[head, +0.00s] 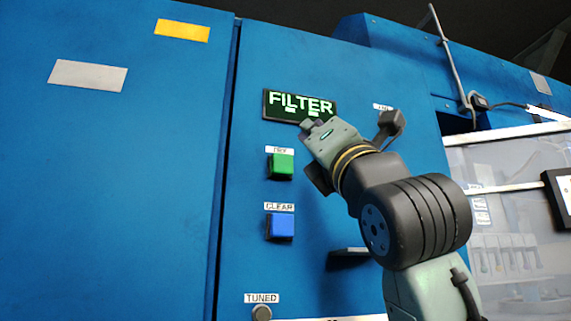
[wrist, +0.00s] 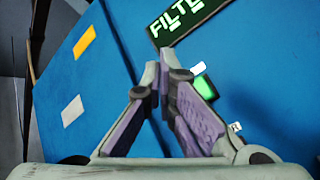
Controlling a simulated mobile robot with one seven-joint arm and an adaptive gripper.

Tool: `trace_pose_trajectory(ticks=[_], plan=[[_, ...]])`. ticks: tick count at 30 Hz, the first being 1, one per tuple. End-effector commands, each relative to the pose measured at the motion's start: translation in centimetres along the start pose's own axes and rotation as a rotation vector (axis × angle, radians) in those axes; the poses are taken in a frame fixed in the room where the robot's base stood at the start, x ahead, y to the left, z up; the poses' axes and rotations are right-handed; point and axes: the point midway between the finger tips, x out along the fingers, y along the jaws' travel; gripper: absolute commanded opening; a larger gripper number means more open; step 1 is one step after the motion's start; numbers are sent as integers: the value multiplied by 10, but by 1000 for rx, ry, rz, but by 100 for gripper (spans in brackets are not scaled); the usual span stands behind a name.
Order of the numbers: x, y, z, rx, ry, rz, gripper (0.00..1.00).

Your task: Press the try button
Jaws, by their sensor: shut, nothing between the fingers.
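The try button is a green square button (head: 281,167) on the blue cabinet front, under a small white label that is hard to read. It also shows in the wrist view (wrist: 205,87), partly hidden behind my right finger. My gripper (head: 308,125) is in front of the panel, up and to the right of the button in the head view, by the lower edge of the display. In the wrist view, my gripper (wrist: 158,73) has its fingertips together with nothing between them. The fingertips appear left of the button there. Whether they touch the panel cannot be told.
A dark display (head: 276,113) reading "FILTER" sits above the green button. A blue button (head: 280,228) labelled CLEAR is below it. A round knob (head: 262,313) under a TUNED label is lower. A ledge (head: 348,251) juts out right of the blue button.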

Motion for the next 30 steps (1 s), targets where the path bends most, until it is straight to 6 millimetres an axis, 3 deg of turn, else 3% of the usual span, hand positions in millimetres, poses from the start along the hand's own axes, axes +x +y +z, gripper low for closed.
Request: trace_pose_trajectory(ticks=[8,21,30], plan=[[7,-5,-5,3,0,1,0],[51,-34,-34,2,0,-1,0],[62,-44,-44,2,0,0,0]])
